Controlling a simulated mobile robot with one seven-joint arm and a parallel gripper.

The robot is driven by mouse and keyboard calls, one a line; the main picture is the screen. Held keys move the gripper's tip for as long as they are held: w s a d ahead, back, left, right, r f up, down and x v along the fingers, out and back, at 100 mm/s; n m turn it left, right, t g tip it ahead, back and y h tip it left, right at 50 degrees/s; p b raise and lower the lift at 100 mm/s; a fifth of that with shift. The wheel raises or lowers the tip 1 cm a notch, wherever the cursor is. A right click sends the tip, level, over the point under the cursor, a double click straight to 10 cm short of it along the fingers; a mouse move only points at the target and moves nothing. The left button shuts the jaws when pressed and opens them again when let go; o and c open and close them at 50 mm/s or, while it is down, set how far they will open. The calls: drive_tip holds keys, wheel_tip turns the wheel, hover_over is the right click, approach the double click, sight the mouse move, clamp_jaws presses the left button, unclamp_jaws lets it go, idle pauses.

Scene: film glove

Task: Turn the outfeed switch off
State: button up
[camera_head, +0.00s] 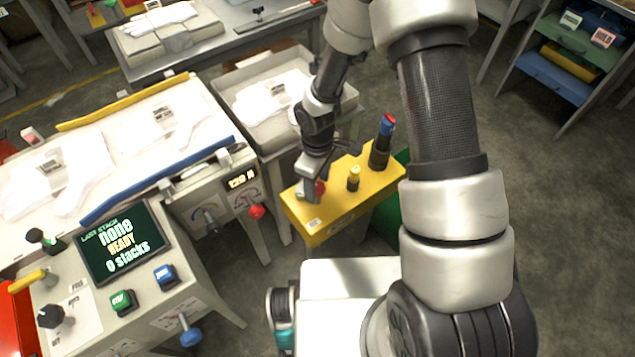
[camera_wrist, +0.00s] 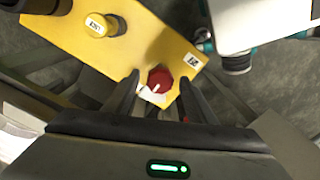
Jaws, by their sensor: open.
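A yellow control box (camera_head: 335,208) stands in the middle of the head view. On its near left part is a red rotary knob (camera_head: 320,187) with a white pointer, seen clearly in the wrist view (camera_wrist: 160,77). My gripper (camera_wrist: 159,84) is open, with one dark finger on each side of the knob. I cannot tell whether the fingers touch it. My gripper also shows in the head view (camera_head: 312,188), over the box's left end, partly hiding the knob. A small label (camera_wrist: 193,60) sits beside the knob. I cannot read which switch it names.
The box also carries a yellow button (camera_head: 353,178) and a dark post with a red and blue top (camera_head: 382,140).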

drive_tip(key=shift+c, duration=0.2)
drive_tip(key=c, duration=1)
drive_tip(key=shift+n, duration=0.3)
drive_tip(key=n+p, duration=0.1)
drive_tip(key=n, duration=0.2)
drive_tip(key=shift+r+n, duration=0.1)
drive_tip(key=shift+n, duration=0.2)
drive_tip(key=n+p, duration=0.1)
drive_tip(key=n, duration=0.3)
drive_tip(key=shift+n+p, duration=0.3)
drive_tip(key=shift+p, duration=0.05)
drive_tip(key=n+p, duration=0.2)
drive_tip(key=n, duration=0.2)
drive_tip(key=n+p, duration=0.2)
drive_tip(key=n, duration=0.3)
